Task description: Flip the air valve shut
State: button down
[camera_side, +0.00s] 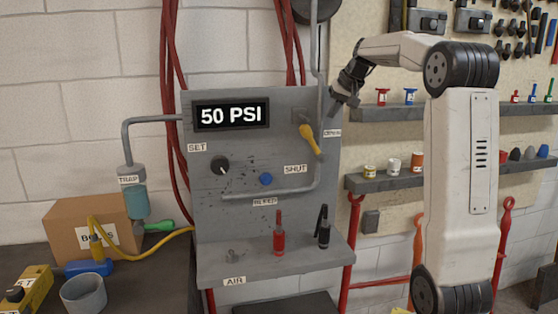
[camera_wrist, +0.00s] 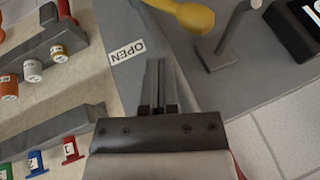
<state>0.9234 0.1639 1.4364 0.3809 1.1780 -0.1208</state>
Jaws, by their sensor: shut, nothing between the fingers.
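The air valve's yellow handle (camera_side: 307,134) is on the grey panel, at the upper right in the side view. It slants down and slightly right from its grey mount. The OPEN label (camera_side: 332,132) is to its right and the SHUT label (camera_side: 296,169) is below it, to the left. In the wrist view the rounded end of the yellow handle (camera_wrist: 190,14) shows at the top edge, and the rest is cut off. My gripper (camera_side: 333,110) is at the panel's right edge, right of the handle. Its fingers (camera_wrist: 158,64) are shut and empty, apart from the handle, beside the OPEN label (camera_wrist: 126,50).
The panel carries a 50 PSI display (camera_side: 231,115), a black SET knob (camera_side: 220,165) and a blue button (camera_side: 265,179). A grey pipe (camera_side: 318,85) runs down near the handle. Shelves (camera_side: 385,113) with small containers stand on the right.

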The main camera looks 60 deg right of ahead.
aim_at(312, 141)
jog(key=shift+w+a+f, duration=0.3)
jog(key=shift+w+f, duration=0.2)
jog(key=shift+w, duration=0.1)
jog(key=shift+w+a+f, duration=0.3)
jog(key=shift+w+f, duration=0.25)
jog(key=shift+w, duration=0.05)
jog(key=shift+w+a+f, duration=0.3)
jog(key=shift+w+f, duration=0.2)
jog(key=shift+w, duration=0.1)
jog(key=shift+w+a+f, duration=0.15)
jog(key=shift+w+a, duration=0.35)
